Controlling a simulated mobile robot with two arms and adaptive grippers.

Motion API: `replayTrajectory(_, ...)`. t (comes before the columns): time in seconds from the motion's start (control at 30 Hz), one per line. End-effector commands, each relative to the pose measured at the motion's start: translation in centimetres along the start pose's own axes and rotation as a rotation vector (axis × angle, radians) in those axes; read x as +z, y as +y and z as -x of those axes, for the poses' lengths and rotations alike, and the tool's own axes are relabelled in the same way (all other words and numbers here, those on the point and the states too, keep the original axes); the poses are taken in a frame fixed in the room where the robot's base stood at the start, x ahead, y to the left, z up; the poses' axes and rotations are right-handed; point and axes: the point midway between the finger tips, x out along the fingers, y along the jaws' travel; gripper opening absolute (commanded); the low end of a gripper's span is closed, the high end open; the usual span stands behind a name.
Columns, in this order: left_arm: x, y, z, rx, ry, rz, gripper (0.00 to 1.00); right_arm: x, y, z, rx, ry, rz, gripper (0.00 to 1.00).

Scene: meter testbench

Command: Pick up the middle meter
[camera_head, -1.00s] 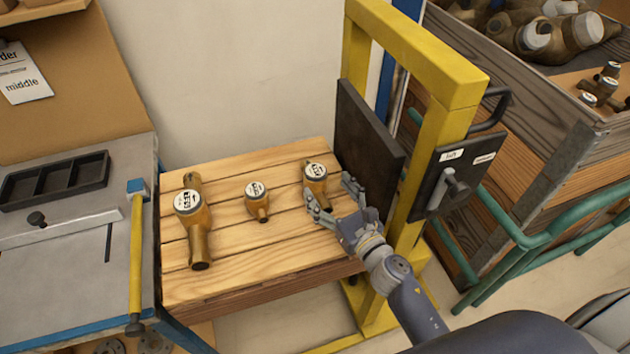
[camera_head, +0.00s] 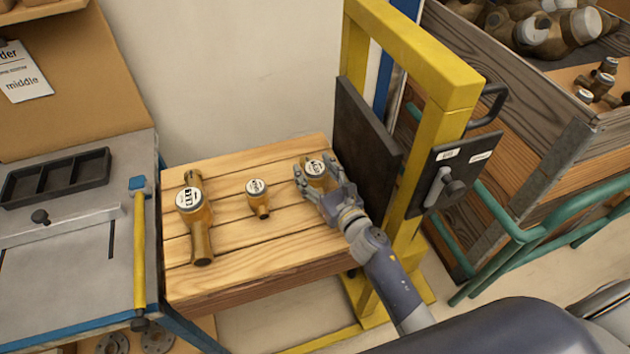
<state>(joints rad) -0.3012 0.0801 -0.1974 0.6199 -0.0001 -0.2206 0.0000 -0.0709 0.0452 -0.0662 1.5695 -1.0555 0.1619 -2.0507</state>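Three brass meters with white round dials lie on the wooden slatted table. The large one (camera_head: 196,225) is at the left. The small one (camera_head: 258,200) stands between the other two. The right-hand, medium-sized one (camera_head: 315,169) is close to the black plate. My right gripper (camera_head: 316,172) is at this right-hand meter, with its spread fingers on both sides of it; I cannot tell whether they touch it. The lower part of this meter is hidden by the gripper. My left gripper is not in view.
A black upright plate (camera_head: 366,145) and a yellow frame (camera_head: 436,150) stand just right of the right-hand meter. A grey bench with a black tray (camera_head: 58,178) is at the left. The table's front part (camera_head: 250,265) is clear. A paper (camera_head: 22,75) reads "middle".

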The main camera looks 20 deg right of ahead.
Motion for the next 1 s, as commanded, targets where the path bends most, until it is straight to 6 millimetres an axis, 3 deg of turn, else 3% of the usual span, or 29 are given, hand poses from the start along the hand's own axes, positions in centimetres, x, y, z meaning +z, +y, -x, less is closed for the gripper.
replayTrajectory(0.03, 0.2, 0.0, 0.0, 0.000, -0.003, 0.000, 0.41, 0.0, 0.0, 0.0, 0.000, 0.000, 0.000, 0.38)
replayTrajectory(0.2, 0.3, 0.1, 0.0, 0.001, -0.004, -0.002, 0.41, 0.0, 0.0, 0.0, 0.000, 0.000, 0.001, 0.00)
replayTrajectory(0.57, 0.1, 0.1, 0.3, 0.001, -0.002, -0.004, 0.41, 0.9, 0.0, -0.1, 0.002, -0.005, 0.003, 0.00)
replayTrajectory(1.0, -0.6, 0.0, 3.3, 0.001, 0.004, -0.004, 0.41, 7.7, -0.1, -0.1, 0.003, -0.007, 0.007, 0.00)
